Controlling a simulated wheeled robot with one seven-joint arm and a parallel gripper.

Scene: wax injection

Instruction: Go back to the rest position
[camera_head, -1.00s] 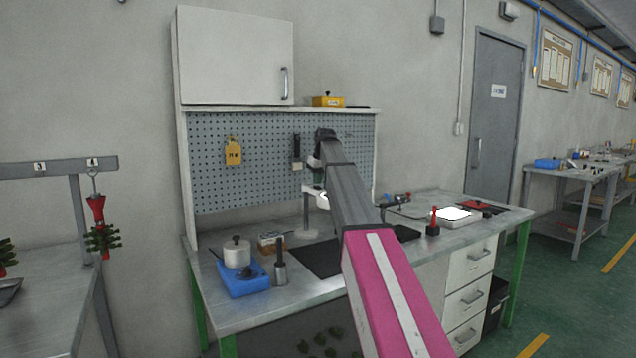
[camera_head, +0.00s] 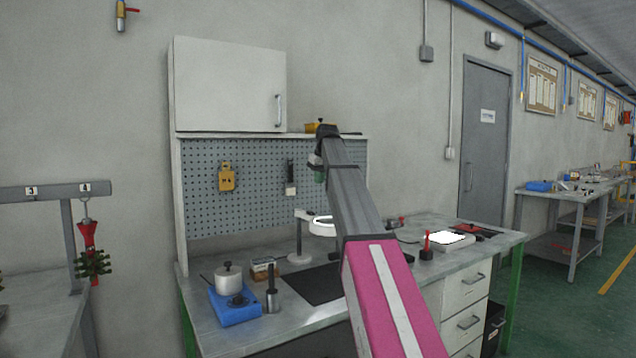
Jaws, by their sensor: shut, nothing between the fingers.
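My arm rises from the bottom of the head view, with a pink link and a grey link (camera_head: 352,200). It reaches up and away over the workbench to a dark joint in front of the pegboard. Below that joint, a small part of the arm with a greenish section hangs beside the grey link. My gripper and its fingers cannot be made out; the arm hides whatever lies beyond. I see nothing carried by the arm.
The workbench (camera_head: 235,330) holds a blue base with a white pot (camera_head: 228,280), a metal tool (camera_head: 271,295), a ring lamp (camera_head: 321,227) and a red-handled item (camera_head: 426,246). A white cabinet (camera_head: 228,85) hangs above. A rack with a red-and-green tree (camera_head: 90,250) stands left.

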